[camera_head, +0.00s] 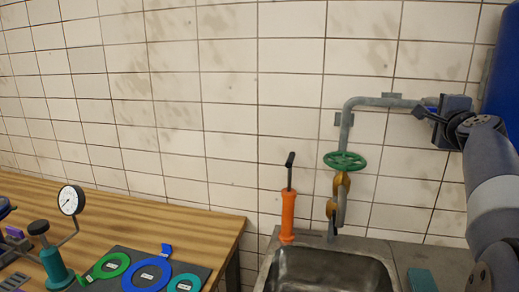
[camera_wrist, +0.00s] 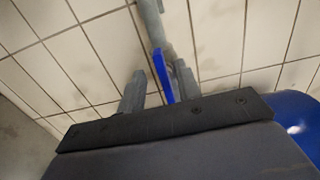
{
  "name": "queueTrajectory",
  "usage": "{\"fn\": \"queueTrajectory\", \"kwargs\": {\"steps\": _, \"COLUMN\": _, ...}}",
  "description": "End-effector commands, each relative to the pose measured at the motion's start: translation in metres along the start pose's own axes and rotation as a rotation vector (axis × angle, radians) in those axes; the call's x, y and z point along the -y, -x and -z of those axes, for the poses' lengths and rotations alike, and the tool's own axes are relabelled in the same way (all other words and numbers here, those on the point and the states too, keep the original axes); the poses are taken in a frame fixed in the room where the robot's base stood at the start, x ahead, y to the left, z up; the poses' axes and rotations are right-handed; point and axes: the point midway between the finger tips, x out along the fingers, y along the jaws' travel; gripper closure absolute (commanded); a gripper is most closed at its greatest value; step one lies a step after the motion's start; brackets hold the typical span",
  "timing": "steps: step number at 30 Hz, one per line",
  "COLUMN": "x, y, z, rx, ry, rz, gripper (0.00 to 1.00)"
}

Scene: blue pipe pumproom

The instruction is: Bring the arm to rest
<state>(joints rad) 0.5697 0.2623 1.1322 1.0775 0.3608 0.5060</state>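My gripper (camera_head: 428,112) is raised at the right of the camera_head view, near the right end of the grey wall pipe (camera_head: 385,101). In the wrist view my gripper (camera_wrist: 160,90) has its two grey fingers apart. A narrow blue bar, perhaps a valve lever (camera_wrist: 162,74), shows between the fingers, with a visible gap on the left and close to the right finger. Whether it touches that finger I cannot tell. The grey pipe (camera_wrist: 152,22) runs up beyond it. My arm comes in from the right edge of the camera_head view.
A green handwheel (camera_head: 345,161) sits on the pipe above a metal sink (camera_head: 330,270). An orange hand pump (camera_head: 288,215) stands behind the sink. A wooden bench (camera_head: 190,228) at left holds a gauge (camera_head: 71,200) and coloured rings (camera_head: 148,274). A blue tank (camera_head: 505,80) stands at right.

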Motion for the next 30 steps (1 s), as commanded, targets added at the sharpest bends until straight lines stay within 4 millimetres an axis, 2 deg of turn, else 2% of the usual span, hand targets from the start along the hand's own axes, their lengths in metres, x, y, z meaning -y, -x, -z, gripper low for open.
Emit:
{"fn": "queueTrajectory", "kwargs": {"steps": 12, "x": -0.002, "y": 0.071, "z": 0.000, "rx": -0.002, "ry": 0.001, "rz": 0.002, "gripper": 0.67}}
{"fn": "queueTrajectory", "kwargs": {"steps": 15, "x": 0.000, "y": 0.049, "z": -0.001, "rx": 0.003, "ry": -0.002, "rz": -0.004, "gripper": 0.67}}
{"fn": "queueTrajectory", "kwargs": {"steps": 30, "x": 0.002, "y": -0.032, "z": 0.000, "rx": 0.001, "ry": 0.000, "rz": -0.001, "gripper": 0.67}}
